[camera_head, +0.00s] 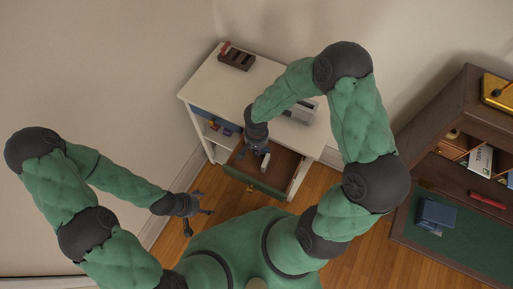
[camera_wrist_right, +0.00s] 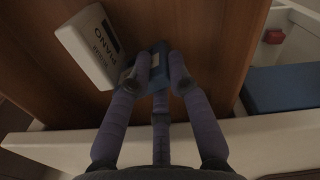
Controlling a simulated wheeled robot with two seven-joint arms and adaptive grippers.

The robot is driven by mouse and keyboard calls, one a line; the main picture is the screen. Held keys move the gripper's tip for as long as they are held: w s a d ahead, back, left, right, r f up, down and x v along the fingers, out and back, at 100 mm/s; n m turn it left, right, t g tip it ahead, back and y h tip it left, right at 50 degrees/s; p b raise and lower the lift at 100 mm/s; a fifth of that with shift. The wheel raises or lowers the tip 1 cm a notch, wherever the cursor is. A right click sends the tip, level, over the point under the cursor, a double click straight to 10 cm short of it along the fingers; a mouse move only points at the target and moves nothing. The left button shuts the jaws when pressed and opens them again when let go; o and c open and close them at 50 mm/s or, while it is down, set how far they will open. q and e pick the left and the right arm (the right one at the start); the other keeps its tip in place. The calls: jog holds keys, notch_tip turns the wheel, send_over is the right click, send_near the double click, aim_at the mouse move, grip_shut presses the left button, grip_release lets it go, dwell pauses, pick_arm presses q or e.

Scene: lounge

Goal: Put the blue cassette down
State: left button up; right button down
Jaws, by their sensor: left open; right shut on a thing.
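My right gripper (camera_head: 257,146) is over the open drawer (camera_head: 291,160) of the white cabinet. In the right wrist view its fingers (camera_wrist_right: 160,82) are shut on the blue cassette (camera_wrist_right: 158,58), which is partly hidden behind them. The cassette is close above the brown drawer floor (camera_wrist_right: 205,35); I cannot tell if it touches. A white cassette marked PIANO (camera_wrist_right: 88,45) lies beside it. It also shows as a small pale shape in the head view (camera_head: 265,163). My left gripper (camera_head: 192,210) is open and empty, left of the drawer, above the wood floor.
The white cabinet (camera_head: 213,78) carries a dark slotted holder (camera_head: 237,57) and a pale grey device (camera_head: 303,110), partly hidden by my arm. Its open left shelf holds small items. At the right stands a dark wooden desk (camera_head: 437,125) with a blue box (camera_head: 437,212) on green.

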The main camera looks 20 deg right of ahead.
jog(key=c, duration=1.2)
grip_release()
jog(key=shift+f, duration=0.1)
jog(key=shift+o, duration=0.2)
notch_tip(320, 180, up, 12)
jog(key=p, duration=0.4)
